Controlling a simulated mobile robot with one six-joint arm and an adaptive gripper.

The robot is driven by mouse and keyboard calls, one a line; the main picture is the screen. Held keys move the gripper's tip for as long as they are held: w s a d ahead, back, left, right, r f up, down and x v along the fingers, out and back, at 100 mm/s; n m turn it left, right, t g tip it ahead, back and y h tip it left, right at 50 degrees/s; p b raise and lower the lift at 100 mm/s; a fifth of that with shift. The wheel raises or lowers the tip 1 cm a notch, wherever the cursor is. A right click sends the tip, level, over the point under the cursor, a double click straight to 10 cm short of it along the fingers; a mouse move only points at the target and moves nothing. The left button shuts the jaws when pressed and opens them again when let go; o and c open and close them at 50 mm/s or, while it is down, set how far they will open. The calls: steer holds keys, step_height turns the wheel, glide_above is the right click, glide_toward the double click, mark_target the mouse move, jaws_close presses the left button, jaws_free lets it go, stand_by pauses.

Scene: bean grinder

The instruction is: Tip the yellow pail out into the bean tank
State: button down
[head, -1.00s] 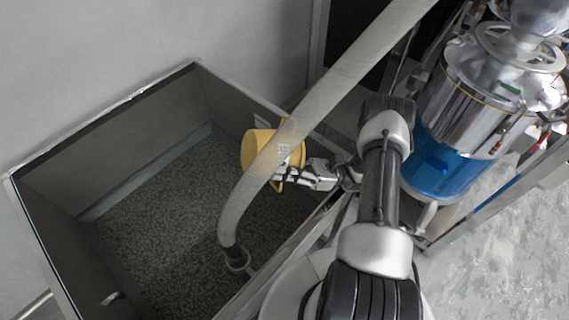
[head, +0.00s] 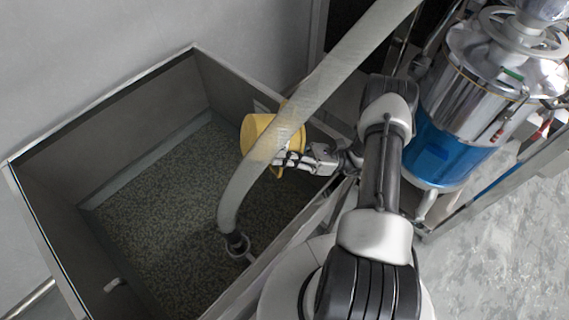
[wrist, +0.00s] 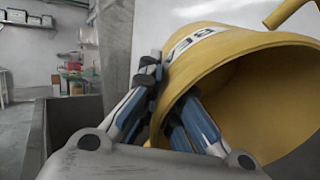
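The yellow pail (head: 257,131) is tipped on its side above the bean tank (head: 42,232), inside its right wall. A grey hose hides part of the pail in the head view. My gripper (head: 288,159) is shut on the pail's wall at the rim. In the wrist view, the fingers (wrist: 165,95) sit on either side of the wall of the pail (wrist: 232,50), and the open mouth shows at the right. The visible inside looks bare; its deeper part is dark. Beans (head: 160,215) cover the tank floor. No falling beans are visible.
The thick grey hose (head: 320,88) slants across the tank to a fitting (head: 238,243) near its right wall. A steel and blue machine (head: 443,148) stands right of my arm. A grey wall (head: 130,50) closes off the back.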

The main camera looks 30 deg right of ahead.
steer(key=f+b, duration=0.1)
steer(key=b, duration=0.5)
steer(key=shift+w+f+b, duration=0.25)
steer(key=shift+f+b, duration=0.1)
steer(key=shift+f, duration=0.05)
steer(key=shift+a+b, duration=0.15)
steer(key=shift+b, duration=0.9)
steer(key=shift+s+a+r+h+b, duration=0.1)
steer(key=shift+s+h+b, duration=0.05)
steer(key=shift+h+b, duration=0.2)
steer(key=shift+r, duration=0.3)
steer(key=shift+s+a+f+b, duration=0.15)
steer(key=shift+f+b, duration=0.15)
steer(key=shift+b, duration=0.7)
steer(key=w+a+f+n+g+h+p, duration=0.1)
steer(key=a+f+g+h+p, duration=0.3)
steer(key=a+f+h+p, duration=1)
steer(key=w+h+p, duration=0.1)
steer(key=h+p, duration=0.1)
steer(key=h, duration=0.5)
steer(key=shift+w+a+f, duration=0.15)
steer(key=shift+w+f, duration=0.15)
